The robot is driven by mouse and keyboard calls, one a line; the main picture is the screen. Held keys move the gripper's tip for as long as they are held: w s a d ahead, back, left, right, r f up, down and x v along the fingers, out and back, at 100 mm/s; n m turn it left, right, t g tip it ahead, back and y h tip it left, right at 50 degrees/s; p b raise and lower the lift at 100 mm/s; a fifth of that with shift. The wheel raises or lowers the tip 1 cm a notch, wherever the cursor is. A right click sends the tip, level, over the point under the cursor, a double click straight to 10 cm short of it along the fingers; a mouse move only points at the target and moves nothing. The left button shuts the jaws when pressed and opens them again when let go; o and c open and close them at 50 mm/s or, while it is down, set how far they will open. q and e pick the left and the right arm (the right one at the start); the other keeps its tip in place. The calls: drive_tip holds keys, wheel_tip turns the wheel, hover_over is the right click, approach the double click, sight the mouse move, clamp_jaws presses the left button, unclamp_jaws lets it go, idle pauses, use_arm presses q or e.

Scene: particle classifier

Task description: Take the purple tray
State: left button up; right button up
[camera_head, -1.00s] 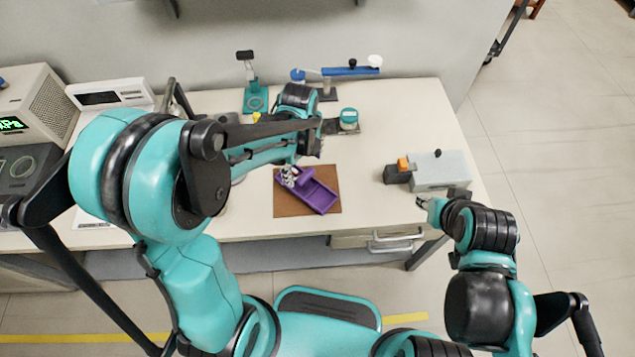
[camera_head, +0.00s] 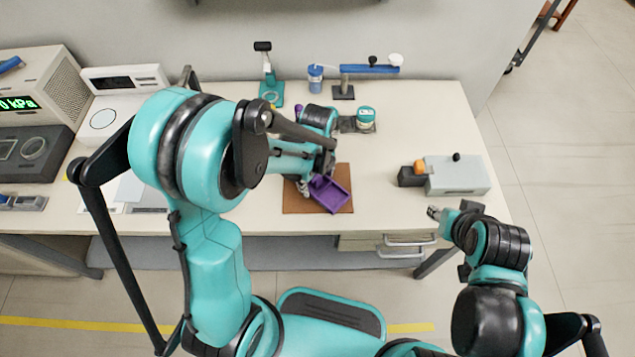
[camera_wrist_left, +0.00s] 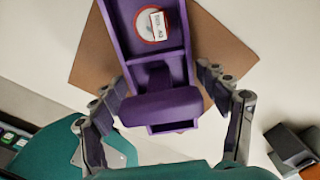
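The purple tray (camera_head: 330,193) lies on a brown mat (camera_head: 290,205) near the table's front edge. In the left wrist view the tray (camera_wrist_left: 117,22) has a raised purple handle block (camera_wrist_left: 160,105) at its near end and a round white-and-red labelled piece inside. My left gripper (camera_wrist_left: 162,88) is open, with one finger on each side of the tray's handle end; I cannot tell whether either touches. In the head view my left arm partly hides the tray and the left gripper (camera_head: 306,187). My right gripper (camera_head: 434,212) is beside the table's front right; its opening is too small to tell.
A grey box device (camera_head: 458,176) with an orange-topped black part stands at the table's right. A teal-capped jar (camera_head: 365,116), a teal stand (camera_head: 270,92) and a blue-armed stand (camera_head: 370,69) are at the back. Instruments fill the left. The table between mat and grey box is clear.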

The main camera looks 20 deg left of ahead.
use_arm(q)
drive_tip(key=c, duration=0.8)
drive_tip(key=shift+r, duration=0.1)
